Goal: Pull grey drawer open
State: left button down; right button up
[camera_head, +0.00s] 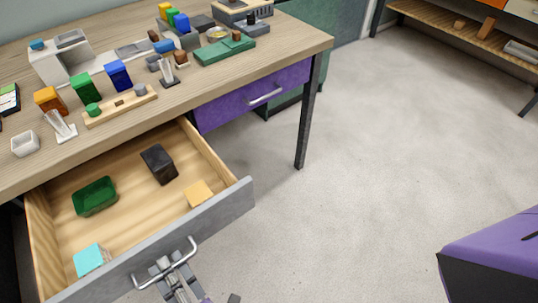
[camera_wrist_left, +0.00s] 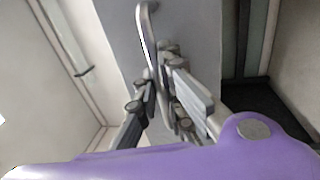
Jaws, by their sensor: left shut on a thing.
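The grey drawer (camera_head: 222,208) stands well open under the left part of the wooden table in the head view. Its silver bar handle (camera_head: 188,262) is on the grey front panel. My left gripper (camera_head: 168,264) is at this handle, with its fingers shut on the bar. The left wrist view shows the handle (camera_wrist_left: 147,35) between the fingers of the gripper (camera_wrist_left: 160,85), against the grey front (camera_wrist_left: 185,25). Inside the drawer lie a green tray-like block, a black block, a yellow block and a cyan block. My right gripper is not seen in either view.
A purple drawer (camera_head: 250,97) with a silver handle is closed, right of the grey one. The wooden tabletop (camera_head: 310,45) holds many small coloured blocks and holders. A dark table leg (camera_head: 308,125) stands at the right corner. The pale floor (camera_head: 370,170) is clear. A shelf is far right.

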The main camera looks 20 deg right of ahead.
pick_arm(q)
jog(key=shift+r+v, duration=0.15)
jog(key=shift+v, duration=0.65)
jog(key=shift+r+v, duration=0.15)
jog(key=shift+v, duration=0.65)
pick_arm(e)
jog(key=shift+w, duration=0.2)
